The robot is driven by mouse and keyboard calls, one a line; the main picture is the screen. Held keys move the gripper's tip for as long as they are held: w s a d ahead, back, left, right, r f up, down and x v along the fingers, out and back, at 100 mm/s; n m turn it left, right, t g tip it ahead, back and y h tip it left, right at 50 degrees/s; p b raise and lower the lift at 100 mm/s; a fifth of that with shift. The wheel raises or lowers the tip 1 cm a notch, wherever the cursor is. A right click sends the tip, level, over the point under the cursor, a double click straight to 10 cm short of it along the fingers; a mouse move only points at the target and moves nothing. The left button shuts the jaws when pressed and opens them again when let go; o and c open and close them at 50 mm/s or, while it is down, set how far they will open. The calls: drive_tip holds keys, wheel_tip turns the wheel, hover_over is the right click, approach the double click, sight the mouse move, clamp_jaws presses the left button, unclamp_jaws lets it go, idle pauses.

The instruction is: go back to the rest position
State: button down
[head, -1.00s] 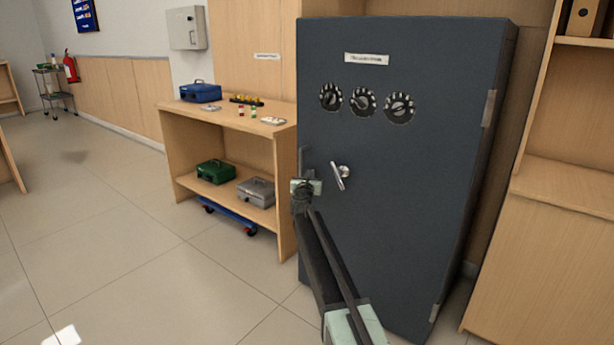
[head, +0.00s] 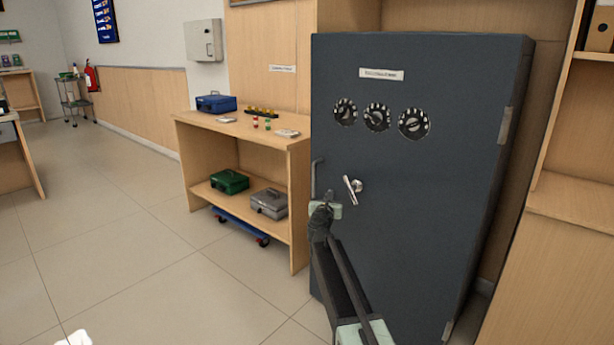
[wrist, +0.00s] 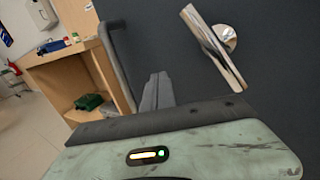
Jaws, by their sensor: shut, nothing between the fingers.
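My arm reaches up from the bottom of the head view toward the front of a dark grey safe (head: 430,220). My gripper (head: 326,197) is at its end, just below and left of the safe's silver handle (head: 353,188). In the wrist view the shut, empty fingers (wrist: 158,90) point toward the safe's dark face. The silver handle (wrist: 215,48) shows there at upper right, apart from the fingers. A dark vertical pull bar (wrist: 117,65) stands to their left. Whether the gripper touches the safe cannot be told.
Left of the safe stands a wooden shelf unit (head: 190,160) with a blue cash box (head: 216,102) on top and green (head: 229,181) and grey (head: 269,203) boxes below. A blue dolly (head: 240,228) is underneath. A wooden cabinet (head: 560,260) flanks the right. Open tiled floor (head: 110,250) lies left.

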drive_tip(key=s+r+n+y+p, duration=0.25)
drive_tip(key=s+n+y, duration=0.25)
drive_tip(key=s+n, duration=0.4)
drive_tip(key=s+a+f+n+g+y, duration=0.5)
drive_tip(key=s+f+n, duration=0.55)
drive_tip(key=n, duration=0.45)
drive_tip(key=s+d+f+n+g+h, duration=0.25)
drive_tip(key=s+f+n+g, duration=0.2)
drive_tip(key=s, duration=0.45)
drive_tip(key=s+d+f+n+g+h, duration=0.1)
drive_tip(key=s+d+f+n+g, duration=0.3)
drive_tip(key=s, duration=0.4)
drive_tip(key=s+d+f+n+g+h, duration=0.25)
drive_tip(key=s+f+n, duration=0.2)
drive_tip(key=s, duration=0.45)
wheel_tip(320, 180, up, 38)
drive_tip(key=n+g+p, duration=0.1)
drive_tip(key=n+p, duration=0.1)
drive_tip(key=p, duration=3.6)
drive_tip(key=shift+s+a+r+y, duration=0.2)
drive_tip(key=shift+s+a+y, duration=0.1)
drive_tip(key=shift+a, duration=0.1)
